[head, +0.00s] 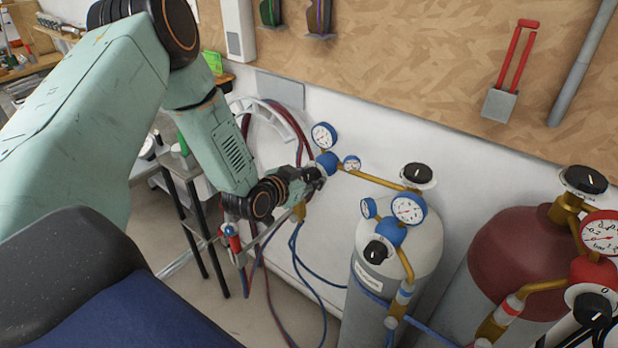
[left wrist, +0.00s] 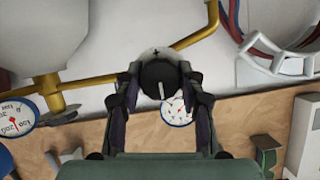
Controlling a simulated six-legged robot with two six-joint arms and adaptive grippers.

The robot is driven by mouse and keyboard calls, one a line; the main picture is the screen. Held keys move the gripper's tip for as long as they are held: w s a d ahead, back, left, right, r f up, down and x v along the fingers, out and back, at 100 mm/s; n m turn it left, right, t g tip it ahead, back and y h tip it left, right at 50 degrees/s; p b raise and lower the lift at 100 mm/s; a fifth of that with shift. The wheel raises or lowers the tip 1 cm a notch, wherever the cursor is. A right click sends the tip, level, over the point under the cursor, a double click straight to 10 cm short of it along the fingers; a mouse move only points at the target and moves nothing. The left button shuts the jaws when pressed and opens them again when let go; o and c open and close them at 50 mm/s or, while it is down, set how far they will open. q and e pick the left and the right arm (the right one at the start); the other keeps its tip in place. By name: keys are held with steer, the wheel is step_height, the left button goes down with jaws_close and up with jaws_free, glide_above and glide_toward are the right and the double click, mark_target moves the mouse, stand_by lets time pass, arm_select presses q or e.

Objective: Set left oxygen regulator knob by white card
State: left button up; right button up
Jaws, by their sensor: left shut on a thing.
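The left regulator has a blue body (head: 327,162) with a large white gauge (head: 323,135) and a small gauge (head: 352,163). My left gripper (head: 316,180) is at its front and hides its knob in the head view. In the left wrist view the black knob (left wrist: 158,78) with a white pointer line sits between the fingers of my left gripper (left wrist: 160,85), which is shut on it. A pale plate with a plus mark shows behind the knob. I cannot make out a white card for certain. My right gripper is not in view.
A second blue regulator (head: 390,234) with a black knob (head: 377,251) stands on the grey cylinder (head: 372,315) to the right. A dark red cylinder (head: 512,255) is farther right. Brass pipes (head: 382,181) and red and blue hoses (head: 300,262) run close to my left gripper.

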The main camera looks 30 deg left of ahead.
arm_select(q)
steer(key=c, duration=0.4)
steer(key=shift+o, duration=0.2)
